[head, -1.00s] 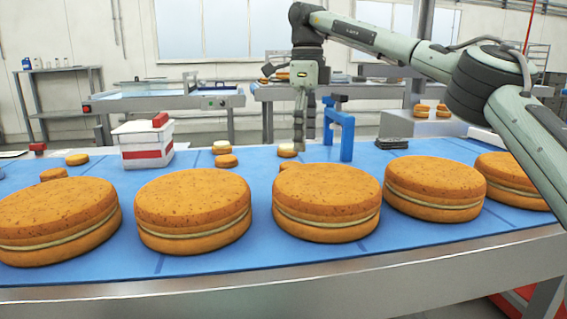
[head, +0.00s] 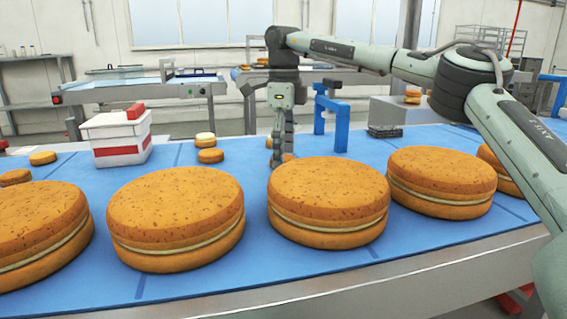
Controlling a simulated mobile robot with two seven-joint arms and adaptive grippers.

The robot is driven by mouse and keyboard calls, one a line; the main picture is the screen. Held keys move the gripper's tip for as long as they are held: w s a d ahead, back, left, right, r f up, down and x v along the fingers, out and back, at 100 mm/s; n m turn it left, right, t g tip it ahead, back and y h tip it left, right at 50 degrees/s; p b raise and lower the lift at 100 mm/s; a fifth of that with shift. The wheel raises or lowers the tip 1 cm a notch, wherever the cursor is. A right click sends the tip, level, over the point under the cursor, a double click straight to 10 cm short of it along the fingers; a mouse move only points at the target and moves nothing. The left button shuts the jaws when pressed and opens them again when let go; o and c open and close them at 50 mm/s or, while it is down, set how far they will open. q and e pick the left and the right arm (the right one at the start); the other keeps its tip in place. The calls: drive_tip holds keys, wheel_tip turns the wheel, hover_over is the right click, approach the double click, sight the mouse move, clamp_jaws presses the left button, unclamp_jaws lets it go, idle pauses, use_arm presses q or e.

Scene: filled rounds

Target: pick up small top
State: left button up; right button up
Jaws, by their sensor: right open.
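Small orange rounds lie on the blue belt (head: 345,266) behind the big filled rounds. One small plain round (head: 210,156) lies left of my right gripper, with a small round with a pale top (head: 205,139) just behind it. My right gripper (head: 279,158) points straight down, open, its fingers close to the belt behind the middle big round (head: 328,190). A bit of a small orange round (head: 289,157) shows beside the fingertips; the rest is hidden by the gripper and big round. I cannot tell whether they touch. My left gripper is out of view.
Several big filled rounds, including one at centre left (head: 176,205), line the front of the belt. A white and red box (head: 117,139) stands at the left. A blue frame (head: 341,125) stands close right of my right gripper, with a dark stack (head: 385,132) beyond it.

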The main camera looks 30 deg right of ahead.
drive_tip(key=shift+f, duration=0.2)
drive_tip(key=c, duration=0.9)
